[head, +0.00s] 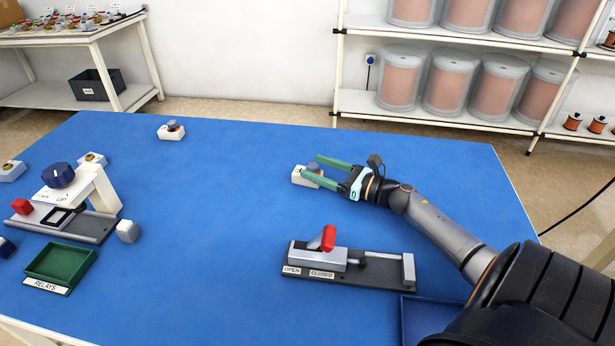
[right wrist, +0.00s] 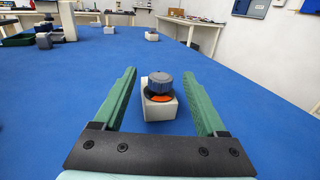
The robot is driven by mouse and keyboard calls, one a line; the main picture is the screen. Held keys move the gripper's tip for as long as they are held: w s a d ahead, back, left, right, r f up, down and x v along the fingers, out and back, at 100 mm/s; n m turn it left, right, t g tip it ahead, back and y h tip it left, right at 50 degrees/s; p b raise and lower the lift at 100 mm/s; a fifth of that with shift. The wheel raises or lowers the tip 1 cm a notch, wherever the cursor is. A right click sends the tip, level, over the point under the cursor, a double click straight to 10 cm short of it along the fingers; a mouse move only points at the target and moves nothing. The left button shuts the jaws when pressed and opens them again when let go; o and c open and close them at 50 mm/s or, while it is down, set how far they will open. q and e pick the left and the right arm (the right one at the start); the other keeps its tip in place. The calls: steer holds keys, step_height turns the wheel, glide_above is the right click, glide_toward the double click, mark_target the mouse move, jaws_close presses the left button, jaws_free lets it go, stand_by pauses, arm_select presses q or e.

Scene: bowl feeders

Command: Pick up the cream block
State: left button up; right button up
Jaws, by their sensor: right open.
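A cream block (head: 298,176) stands on the blue table at my right gripper. In the right wrist view the cream block (right wrist: 158,109) carries a grey-blue round knob over an orange disc. My right gripper (head: 311,169) is open, its two green fingers reaching out on either side of the block. In the right wrist view the gripper (right wrist: 160,72) shows the block between its fingers, with a gap on both sides. Part of the block is hidden by a finger in the head view. My left gripper is not in view.
A slide fixture with a red handle (head: 328,238), marked OPEN and CLOSED, lies nearer. Another knobbed block (head: 171,132) stands at the back. A press-like fixture (head: 97,188) and a green RELAYS tray (head: 60,262) are at left. The table middle is clear.

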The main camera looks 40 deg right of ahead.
steer(key=shift+x, duration=2.65)
steer(key=shift+f, duration=0.15)
steer(key=shift+c, duration=0.2)
jaws_close()
